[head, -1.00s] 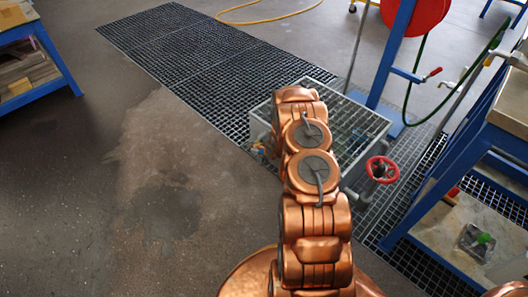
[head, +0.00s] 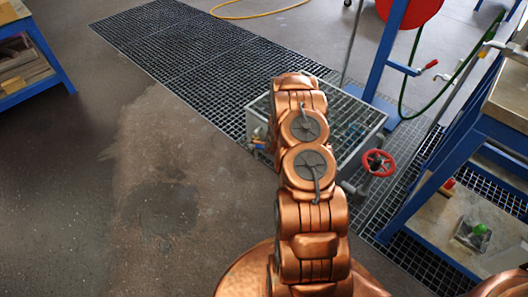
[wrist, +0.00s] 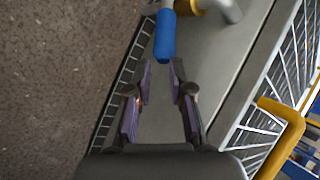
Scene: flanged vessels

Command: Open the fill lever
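In the wrist view, a lever with a blue sleeve (wrist: 165,36) points towards me at the top centre, on a brass and grey fitting. My gripper (wrist: 163,66) is open, its two dark fingers with purplish pads apart. The blue sleeve's end shows between or just beyond the fingertips; I cannot tell the depth, and no grip is visible. A bent yellow handle (wrist: 280,132) stands at the right. Neither handle is labelled, so I cannot tell which is the fill lever. In the head view, my arm hides the gripper.
In the head view, a grating-topped tank (head: 352,122) stands behind my arm. A red handwheel (head: 378,163) is at its right. A blue-framed bench (head: 470,135) stands at the right. The floor (head: 130,190) at left is clear.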

